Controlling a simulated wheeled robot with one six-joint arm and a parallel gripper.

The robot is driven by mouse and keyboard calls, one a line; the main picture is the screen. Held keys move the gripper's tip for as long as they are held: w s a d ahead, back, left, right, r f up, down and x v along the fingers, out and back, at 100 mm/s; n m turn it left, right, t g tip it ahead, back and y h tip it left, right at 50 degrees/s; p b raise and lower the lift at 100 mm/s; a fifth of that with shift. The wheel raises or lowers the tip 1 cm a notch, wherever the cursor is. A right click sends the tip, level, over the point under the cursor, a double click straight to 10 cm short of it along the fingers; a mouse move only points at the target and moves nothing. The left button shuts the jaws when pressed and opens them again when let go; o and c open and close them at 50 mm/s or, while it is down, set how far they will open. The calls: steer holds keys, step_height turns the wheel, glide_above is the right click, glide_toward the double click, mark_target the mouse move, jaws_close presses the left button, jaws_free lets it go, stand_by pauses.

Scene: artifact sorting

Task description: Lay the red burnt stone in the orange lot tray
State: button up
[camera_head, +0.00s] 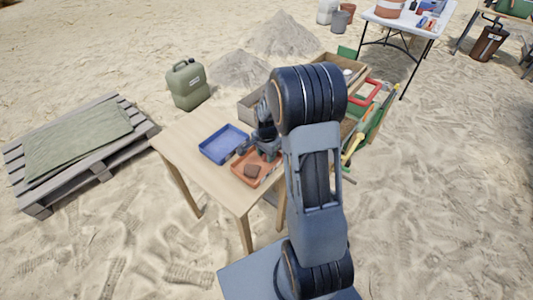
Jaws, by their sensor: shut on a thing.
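The orange lot tray (237,174) lies on the wooden table, near its right front edge. A dark reddish-brown lump (252,171) shows within the tray's outline, toward its near side. My gripper (259,153) is low over the far part of the tray, pointing down, with its fingers to either side. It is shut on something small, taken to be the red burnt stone. The fingers and wrist hide most of it, so its colour and its gap above the tray cannot be told.
A blue tray (205,151) lies left of the orange one. The table's left part (180,142) is bare. Open boxes and a red frame (367,93) stand behind my arm. A green jerrycan (188,83) and a pallet with a cloth (78,137) are on the sand.

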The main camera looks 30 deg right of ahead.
steer(key=shift+f, duration=0.15)
steer(key=o, duration=0.9)
steer(key=shift+o, duration=0.2)
step_height(320, 180, up, 12)
steer(key=p, duration=0.1)
steer(key=s+a+r+n+t, duration=0.1)
steer(key=s+a+r+n, duration=0.2)
steer(key=s+a+n, duration=0.2)
steer(key=s+a+r+n+t, duration=0.2)
steer(key=s+a+n, duration=0.2)
steer(key=s+n, duration=0.4)
steer(key=s, duration=0.2)
steer(key=shift+s+a+r+n, duration=0.3)
steer(key=shift+s+a+r, duration=0.05)
steer(key=shift+s+r, duration=0.05)
